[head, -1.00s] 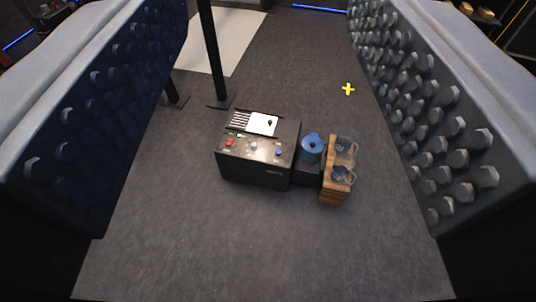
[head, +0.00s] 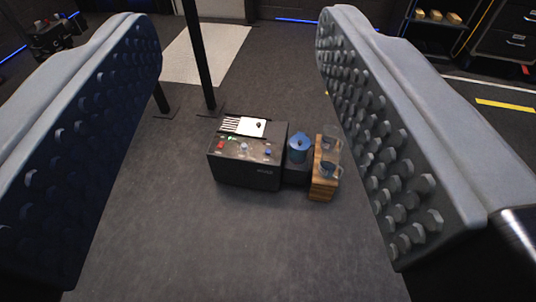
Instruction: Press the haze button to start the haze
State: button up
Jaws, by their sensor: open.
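A black box (head: 246,174) with several small buttons on its sloped top stands on the grey floor, near the middle of the head view. A red button (head: 221,145) is at its left, a green one (head: 232,138) just behind, a whitish one (head: 244,147) in the middle and a blue one (head: 267,152) at its right. Their labels are too small to read, so I cannot tell which is the haze button. My gripper (head: 245,130) is open, its two studded fingers wide apart at left and right. It is empty, and the box shows between the fingers, farther off.
A blue pot (head: 299,149) stands right of the box, beside a wooden stand (head: 321,187) with clear cups (head: 330,152). A black post (head: 198,60) rises behind the box at the left. A dark shelf (head: 440,40) is at the back right. The floor in front is clear.

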grip_shut()
dwell(1.7)
